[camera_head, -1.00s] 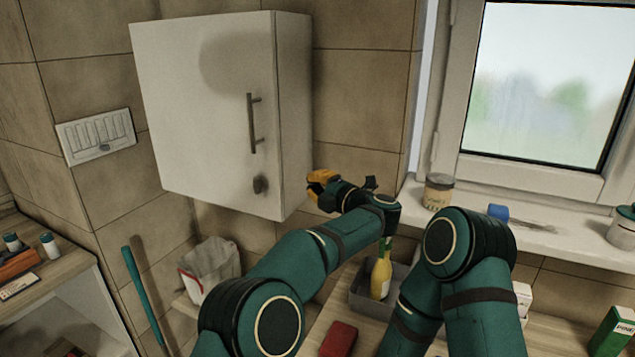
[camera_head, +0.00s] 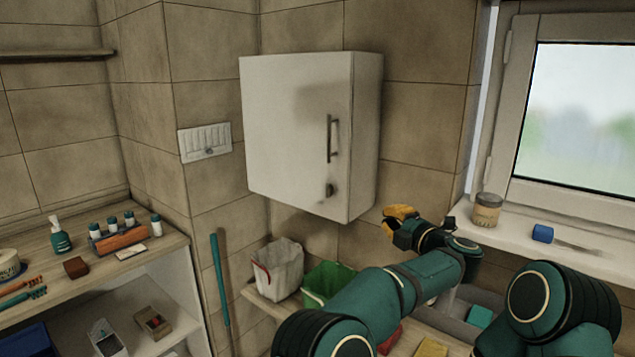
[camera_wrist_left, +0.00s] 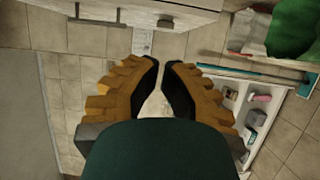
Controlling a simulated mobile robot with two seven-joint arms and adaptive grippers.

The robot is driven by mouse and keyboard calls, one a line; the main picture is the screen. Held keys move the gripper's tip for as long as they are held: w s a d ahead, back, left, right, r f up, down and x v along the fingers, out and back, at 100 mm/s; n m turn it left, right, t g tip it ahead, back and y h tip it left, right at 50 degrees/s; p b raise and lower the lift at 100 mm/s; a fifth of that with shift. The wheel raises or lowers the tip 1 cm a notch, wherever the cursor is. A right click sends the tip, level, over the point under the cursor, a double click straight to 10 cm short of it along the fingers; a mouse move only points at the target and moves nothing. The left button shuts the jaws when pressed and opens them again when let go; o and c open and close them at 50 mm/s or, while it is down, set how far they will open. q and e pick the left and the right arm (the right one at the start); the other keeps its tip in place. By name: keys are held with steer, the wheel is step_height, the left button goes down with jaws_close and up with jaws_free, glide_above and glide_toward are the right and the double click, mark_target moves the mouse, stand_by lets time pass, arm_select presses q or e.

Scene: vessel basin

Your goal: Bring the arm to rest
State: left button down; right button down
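My left gripper (camera_head: 401,215) shows in the head view just below and right of the white wall cabinet (camera_head: 297,135), at the end of my green arm. Its orange fingers point left along the wall, and it holds nothing that I can see. In the left wrist view the two fingers (camera_wrist_left: 161,72) lean towards each other with a narrow gap at the tips and bare background between them. My right gripper is not in view. A second green arm part at the lower right shows no gripper.
A white bag (camera_head: 277,268) and a green bin (camera_head: 327,281) stand below the cabinet. A teal pole (camera_head: 220,280) leans by the wall. A shelf (camera_head: 150,250) with bottles is at left.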

arm_select(q)
steer(key=w+a+f+m+t+h, duration=0.1)
steer(key=w+a+f+m+h, duration=0.1)
steer(key=w+a+f+m, duration=0.25)
steer(key=s+a+f+m+g+h, duration=0.1)
steer(key=s+a+f+m+h, duration=0.2)
steer(key=f, duration=0.5)
steer(key=s+a+f+m+g+h, duration=0.2)
steer(key=a+f+m, duration=0.25)
steer(key=f, duration=0.35)
steer(key=s+a+f+m+g+h, duration=0.1)
steer(key=s+a+f+m+h, duration=0.15)
steer(key=f+m, duration=0.4)
steer(key=s+a+f+m+g+h, duration=0.1)
steer(key=s+a+f+g, duration=0.25)
steer(key=s+f, duration=0.45)
steer(key=s+a+f+m+g+h, duration=0.1)
steer(key=s+a+f+g, duration=0.3)
steer(key=s, duration=0.6)
steer(key=s+a+f+g, duration=0.1)
steer(key=s+a+g, duration=0.1)
steer(key=s, duration=0.6)
steer(key=s+a+f+m+g, duration=0.1)
steer(key=s+a+f, duration=0.1)
steer(key=s, duration=0.6)
steer(key=shift+s+a+f+g+h, duration=0.15)
steer(key=shift+a+g+h, duration=0.2)
steer(key=shift+a, duration=0.35)
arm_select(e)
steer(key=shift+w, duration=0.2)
